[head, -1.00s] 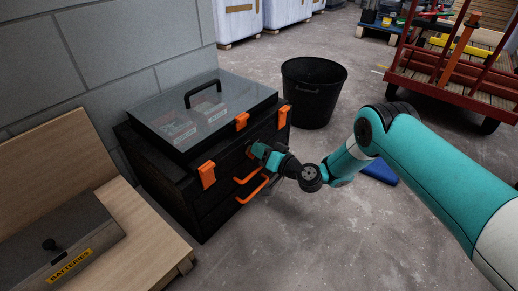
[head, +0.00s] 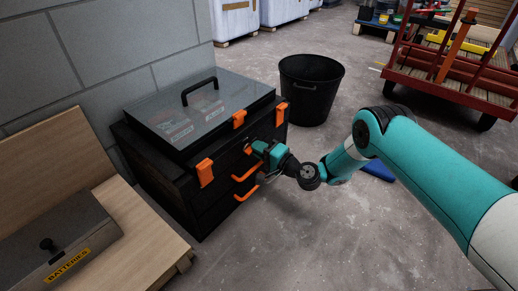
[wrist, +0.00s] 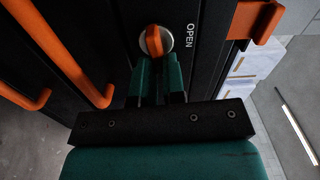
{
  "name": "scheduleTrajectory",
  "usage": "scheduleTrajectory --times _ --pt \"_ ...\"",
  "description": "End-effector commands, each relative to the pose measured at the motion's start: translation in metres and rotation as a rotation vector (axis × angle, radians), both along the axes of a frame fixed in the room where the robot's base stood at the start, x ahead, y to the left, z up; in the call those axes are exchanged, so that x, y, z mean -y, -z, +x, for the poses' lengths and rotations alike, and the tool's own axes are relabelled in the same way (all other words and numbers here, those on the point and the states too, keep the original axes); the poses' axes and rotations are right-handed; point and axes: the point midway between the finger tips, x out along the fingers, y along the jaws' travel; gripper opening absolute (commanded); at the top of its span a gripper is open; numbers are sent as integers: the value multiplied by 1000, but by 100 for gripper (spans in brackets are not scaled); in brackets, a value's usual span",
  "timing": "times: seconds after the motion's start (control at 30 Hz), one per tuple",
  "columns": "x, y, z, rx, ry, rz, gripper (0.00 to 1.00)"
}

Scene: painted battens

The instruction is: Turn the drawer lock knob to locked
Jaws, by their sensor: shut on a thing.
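The drawer lock knob (wrist: 154,40) is an orange grip on a round silver plate, on the front of the black tool chest (head: 203,208). In the wrist view the word OPEN is printed just right of it. The orange grip runs nearly up and down in that picture, slightly tilted. My gripper (wrist: 158,68) is shut on the knob, its two teal fingers covering its lower part. In the head view my gripper (head: 254,147) is at the chest's upper front, and the knob is hidden behind it.
Orange drawer handles (head: 247,190) stick out just below my gripper, and orange latches (head: 205,172) sit on the chest front. A black bin (head: 311,90) stands behind. A wooden bench with a batteries box (head: 52,240) is at left. The floor in front is clear.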

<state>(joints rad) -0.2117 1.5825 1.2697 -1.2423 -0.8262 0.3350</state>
Motion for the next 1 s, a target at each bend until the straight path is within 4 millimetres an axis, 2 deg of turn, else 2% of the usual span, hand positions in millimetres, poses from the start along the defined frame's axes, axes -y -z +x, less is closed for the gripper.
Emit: scheduleTrajectory --times 0.3,0.8,0.83,0.9,1.0 --pt "0 3 0 -82 0 61 0" --pt "0 3 -1 -94 0 71 0" --pt "0 3 -1 -94 0 71 18" --pt "0 3 -1 -93 0 70 34" --pt "0 3 -1 -92 0 71 36"
